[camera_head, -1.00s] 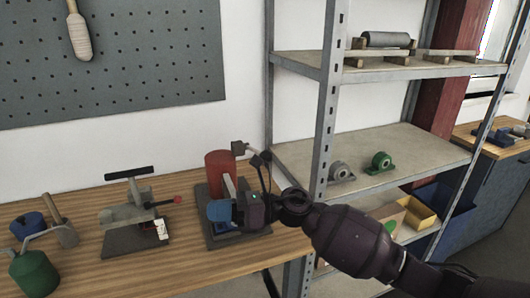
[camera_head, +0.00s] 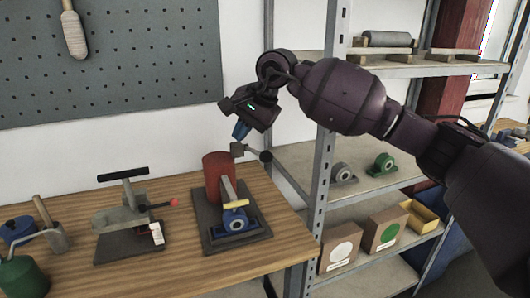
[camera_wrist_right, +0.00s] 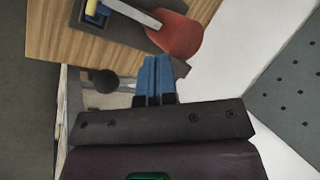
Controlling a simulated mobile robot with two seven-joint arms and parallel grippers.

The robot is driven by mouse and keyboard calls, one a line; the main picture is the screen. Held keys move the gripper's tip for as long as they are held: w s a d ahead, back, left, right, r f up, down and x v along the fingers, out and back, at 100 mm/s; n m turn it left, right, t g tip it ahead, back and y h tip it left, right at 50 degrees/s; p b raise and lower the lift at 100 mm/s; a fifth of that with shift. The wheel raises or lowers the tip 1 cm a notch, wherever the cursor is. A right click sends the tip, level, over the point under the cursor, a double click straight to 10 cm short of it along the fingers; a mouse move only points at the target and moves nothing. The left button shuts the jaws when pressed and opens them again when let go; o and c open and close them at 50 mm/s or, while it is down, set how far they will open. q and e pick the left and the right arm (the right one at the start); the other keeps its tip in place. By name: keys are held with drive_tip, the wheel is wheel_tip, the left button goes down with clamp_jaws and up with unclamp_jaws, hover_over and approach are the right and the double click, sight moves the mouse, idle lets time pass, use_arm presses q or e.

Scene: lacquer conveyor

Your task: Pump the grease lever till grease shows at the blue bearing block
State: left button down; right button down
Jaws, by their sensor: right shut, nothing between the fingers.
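The blue bearing block (camera_head: 237,222) sits on a dark base plate on the wooden bench, with a yellow piece (camera_head: 229,188) above it. I cannot make out grease on it. Behind it stands a red cylinder (camera_head: 216,170), with the grease lever (camera_head: 238,149) at its top ending in a black knob (camera_head: 265,156). My right gripper (camera_head: 240,131) is shut and empty, its blue fingers pointing down just above the lever. In the right wrist view, the fingers (camera_wrist_right: 157,80) are beside the knob (camera_wrist_right: 103,80) and the red cylinder (camera_wrist_right: 177,37). My left gripper is not in view.
A grey clamp-like tool (camera_head: 125,215) with a red-tipped handle stands left on the bench. A green oil can (camera_head: 22,277) is at the far left. A metal shelf rack (camera_head: 325,150) stands close on the right, holding bearing blocks and boxes. A pegboard (camera_head: 110,60) is behind.

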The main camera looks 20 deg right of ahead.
drive_tip(key=w+d+r+n+t+h, duration=0.1)
drive_tip(key=w+d+r+t+h, duration=0.1)
drive_tip(key=d+r, duration=0.3)
wheel_tip(320, 180, up, 2)
drive_tip(key=shift+w+d+r+h, duration=0.25)
drive_tip(key=shift+d+h, duration=0.1)
drive_tip(key=shift+h, duration=0.55)
drive_tip(key=f, duration=0.2)
drive_tip(key=s+f+b, duration=0.1)
drive_tip(key=f, duration=0.1)
drive_tip(key=s+f+b, duration=0.1)
drive_tip(key=f, duration=0.1)
drive_tip(key=shift+f, duration=0.25)
drive_tip(key=shift+s+f, duration=0.2)
drive_tip(key=shift+f, duration=0.3)
drive_tip(key=shift+s+f, duration=0.2)
drive_tip(key=shift+f, duration=0.25)
